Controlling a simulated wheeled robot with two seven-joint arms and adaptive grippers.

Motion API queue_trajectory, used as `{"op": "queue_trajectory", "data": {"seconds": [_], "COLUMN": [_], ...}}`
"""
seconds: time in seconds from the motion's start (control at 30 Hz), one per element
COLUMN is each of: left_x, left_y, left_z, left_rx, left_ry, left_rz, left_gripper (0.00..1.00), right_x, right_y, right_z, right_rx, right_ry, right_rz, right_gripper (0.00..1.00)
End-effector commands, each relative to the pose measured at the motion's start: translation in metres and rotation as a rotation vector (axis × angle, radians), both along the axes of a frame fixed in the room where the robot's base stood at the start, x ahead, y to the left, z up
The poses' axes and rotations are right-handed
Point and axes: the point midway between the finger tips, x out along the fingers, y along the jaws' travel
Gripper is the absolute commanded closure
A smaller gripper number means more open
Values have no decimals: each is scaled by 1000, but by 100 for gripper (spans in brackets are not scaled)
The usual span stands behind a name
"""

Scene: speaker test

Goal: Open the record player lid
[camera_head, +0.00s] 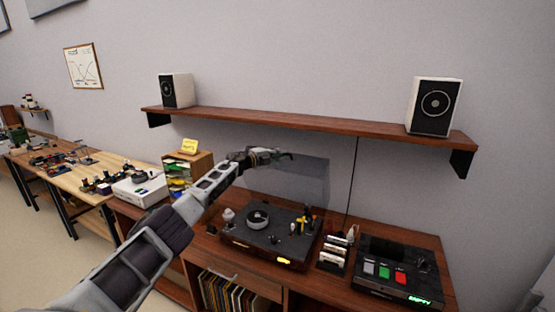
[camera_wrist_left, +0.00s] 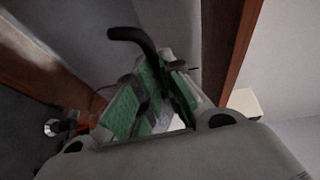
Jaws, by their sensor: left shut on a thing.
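The record player (camera_head: 277,243) stands on the wooden cabinet, its dark deck exposed. Its clear, greyish lid (camera_head: 311,182) is raised and stands steeply at the back of the deck. My left gripper (camera_head: 272,156) is at the top edge of the lid, shut on it. In the left wrist view the gripper's green finger pads (camera_wrist_left: 155,98) close around a dark curved piece (camera_wrist_left: 137,40), which looks like the lid's handle. The exact contact is small and partly hidden. My right gripper is in neither view.
A wooden shelf (camera_head: 305,122) with two speakers (camera_head: 177,90) (camera_head: 434,107) runs above and behind the lid. A dark device with coloured buttons (camera_head: 398,272) and a small rack (camera_head: 334,254) stand to the right. A white box (camera_head: 141,190) is left.

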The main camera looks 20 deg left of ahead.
Motion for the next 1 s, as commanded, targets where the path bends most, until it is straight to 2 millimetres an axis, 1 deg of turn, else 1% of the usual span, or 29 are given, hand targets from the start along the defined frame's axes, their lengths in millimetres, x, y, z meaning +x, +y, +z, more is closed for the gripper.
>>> {"op": "queue_trajectory", "data": {"seconds": [0.03,0.63,0.67,0.8,1.0], "left_x": [2,4,4,4,3], "left_y": [0,1,1,1,1], "left_z": [11,14,14,13,9], "left_rx": [-8,-9,-9,-7,-4], "left_ry": [-11,-13,-13,-12,-8], "left_rz": [2,4,4,4,2], "left_gripper": [100,100,87,69,69], "right_x": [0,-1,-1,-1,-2], "right_y": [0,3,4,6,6], "right_z": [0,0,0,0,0], "right_rx": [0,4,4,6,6], "right_ry": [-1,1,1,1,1], "right_rz": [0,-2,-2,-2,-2], "right_gripper": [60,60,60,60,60]}}
